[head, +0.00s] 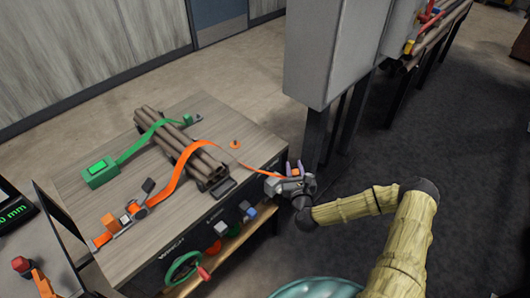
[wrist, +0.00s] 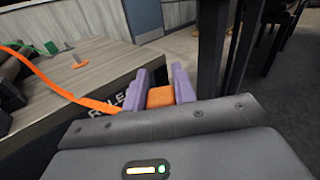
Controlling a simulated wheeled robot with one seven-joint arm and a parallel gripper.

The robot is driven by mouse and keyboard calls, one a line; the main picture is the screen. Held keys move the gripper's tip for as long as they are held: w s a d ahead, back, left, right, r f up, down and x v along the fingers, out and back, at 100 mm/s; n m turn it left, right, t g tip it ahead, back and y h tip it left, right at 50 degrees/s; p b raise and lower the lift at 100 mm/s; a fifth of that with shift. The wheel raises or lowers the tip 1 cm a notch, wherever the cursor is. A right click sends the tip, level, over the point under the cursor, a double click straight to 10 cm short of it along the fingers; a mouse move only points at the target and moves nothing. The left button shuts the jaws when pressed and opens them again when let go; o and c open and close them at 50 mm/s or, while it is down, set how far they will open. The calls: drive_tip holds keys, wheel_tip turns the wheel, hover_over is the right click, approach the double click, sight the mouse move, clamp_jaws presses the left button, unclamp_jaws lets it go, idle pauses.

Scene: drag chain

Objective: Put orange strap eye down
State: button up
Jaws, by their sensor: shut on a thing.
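The orange strap (head: 178,168) runs from a ratchet buckle (head: 135,208) at the table's left, over a bundle of brown pipes (head: 180,145), toward my gripper. The strap also shows in the wrist view (wrist: 62,90). My gripper (head: 297,171) is shut on the orange strap eye (wrist: 160,97), which sits between the purple fingers. It holds the eye beyond the table's right edge, beside the front corner. An orange peg on a round base (head: 235,143) stands on the tabletop right of the pipes; it also shows in the wrist view (wrist: 78,61).
A green strap (head: 137,148) crosses the pipes from a green box (head: 100,173). The wooden table (head: 255,150) has bare room around the orange peg. A grey cabinet on dark legs (head: 325,60) stands close behind my gripper. Knobs and a green handwheel (head: 184,268) are on the table's front.

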drive_tip(key=s+d+f+m+h+b, duration=0.1)
drive_tip(key=s+d+f+h+b, duration=0.1)
drive_tip(key=d+f+b, duration=0.5)
wheel_tip(320, 180, down, 6)
drive_tip(key=shift+s+d+r+m+b, duration=0.2)
drive_tip(key=shift+s+d+m+b, duration=0.2)
drive_tip(key=shift+b, duration=0.1)
